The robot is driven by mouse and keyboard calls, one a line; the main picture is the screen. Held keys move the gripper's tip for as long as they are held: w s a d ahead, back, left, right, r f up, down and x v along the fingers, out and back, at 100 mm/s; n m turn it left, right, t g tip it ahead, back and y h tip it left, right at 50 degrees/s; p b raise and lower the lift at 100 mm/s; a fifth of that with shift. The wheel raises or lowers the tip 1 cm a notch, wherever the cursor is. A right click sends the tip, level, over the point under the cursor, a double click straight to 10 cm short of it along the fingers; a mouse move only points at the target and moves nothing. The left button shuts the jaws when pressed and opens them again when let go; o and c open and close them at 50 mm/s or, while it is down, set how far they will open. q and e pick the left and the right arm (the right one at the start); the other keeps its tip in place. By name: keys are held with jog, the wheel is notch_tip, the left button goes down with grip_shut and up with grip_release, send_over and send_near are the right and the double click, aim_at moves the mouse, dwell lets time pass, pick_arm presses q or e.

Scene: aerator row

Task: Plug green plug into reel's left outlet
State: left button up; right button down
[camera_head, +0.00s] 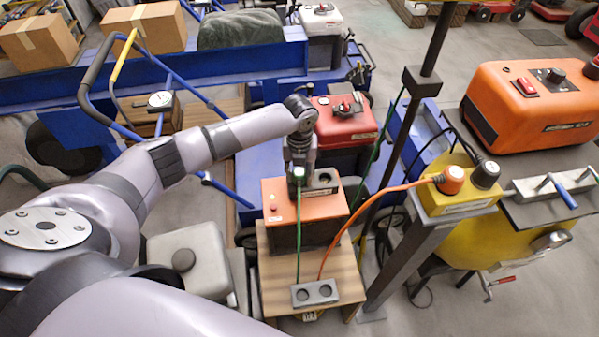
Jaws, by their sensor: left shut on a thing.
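My left gripper (299,168) points down over the top of an orange box (305,205), apparently the reel, and is shut on the green plug (298,173). A green cable (299,235) hangs from the plug down past the box's front. A round outlet (322,179) shows open on the box's top, right of the plug. The left outlet is hidden behind my gripper and the plug. I cannot tell whether the plug is seated in it or just above it. My right gripper is not in view.
The box stands on a wooden stand (268,285) with a grey two-hole block (314,293) at its front. An orange plug (451,180) with an orange cable and a black plug (485,174) sit on a yellow box (455,200) at right. A dark pole (410,120) rises between.

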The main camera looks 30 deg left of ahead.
pick_arm(q)
jog(key=o, duration=1.3)
